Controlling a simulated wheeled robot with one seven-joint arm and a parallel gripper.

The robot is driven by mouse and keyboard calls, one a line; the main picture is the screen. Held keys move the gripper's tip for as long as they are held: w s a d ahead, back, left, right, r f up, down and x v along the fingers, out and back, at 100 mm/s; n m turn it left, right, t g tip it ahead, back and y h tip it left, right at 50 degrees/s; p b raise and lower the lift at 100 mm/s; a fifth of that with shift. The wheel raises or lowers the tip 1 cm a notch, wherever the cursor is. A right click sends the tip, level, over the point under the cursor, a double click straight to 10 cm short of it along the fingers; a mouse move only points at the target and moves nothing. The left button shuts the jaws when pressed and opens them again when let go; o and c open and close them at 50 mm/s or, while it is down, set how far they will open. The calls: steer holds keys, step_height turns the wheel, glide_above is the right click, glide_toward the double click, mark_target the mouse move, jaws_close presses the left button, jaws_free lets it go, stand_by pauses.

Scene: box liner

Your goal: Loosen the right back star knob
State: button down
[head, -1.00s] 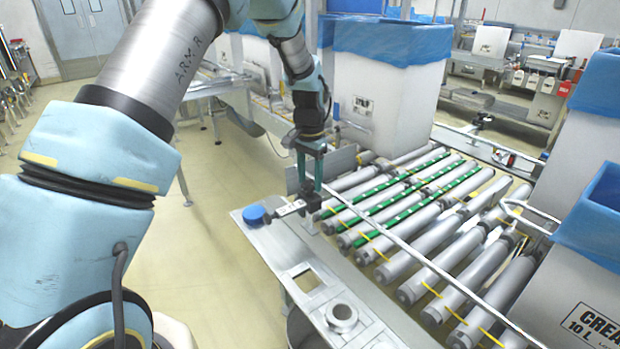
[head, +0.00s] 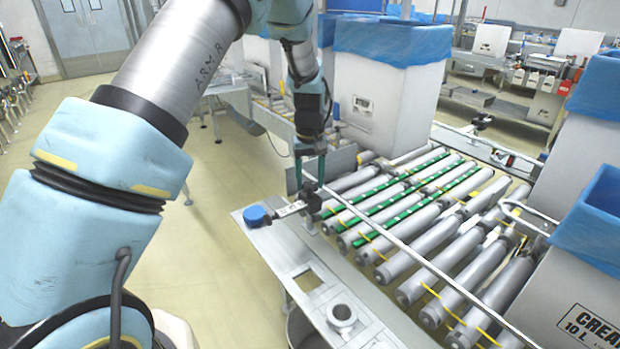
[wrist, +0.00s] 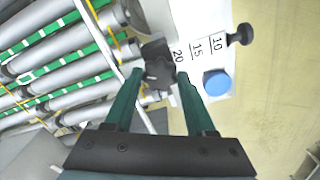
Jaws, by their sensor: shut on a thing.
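The star knob (wrist: 158,73) is black and lobed. It sits beside a white scale plate (wrist: 197,55) marked 10, 15 and 20, at the near left corner of the roller conveyor. My gripper (wrist: 160,79) has its two green fingers on either side of the knob, shut on it. In the head view, my gripper (head: 313,178) points down at this corner, and the fingers partly hide the knob. Whether the knob is loose cannot be seen.
A blue round cap (head: 255,215) lies close by the scale plate. A second black knob (wrist: 241,35) is at the plate's far end. A metal guide rail (head: 400,250) runs along the rollers. Lined white boxes (head: 385,105) stand behind and at right.

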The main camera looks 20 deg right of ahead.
mark_target(310, 184)
steer(key=shift+n, duration=1.3)
steer(key=shift+c, duration=1.1)
jaws_free()
steer(key=shift+r, duration=0.15)
step_height(310, 184, up, 11)
steer(key=b, duration=0.1)
steer(key=shift+f, duration=0.2)
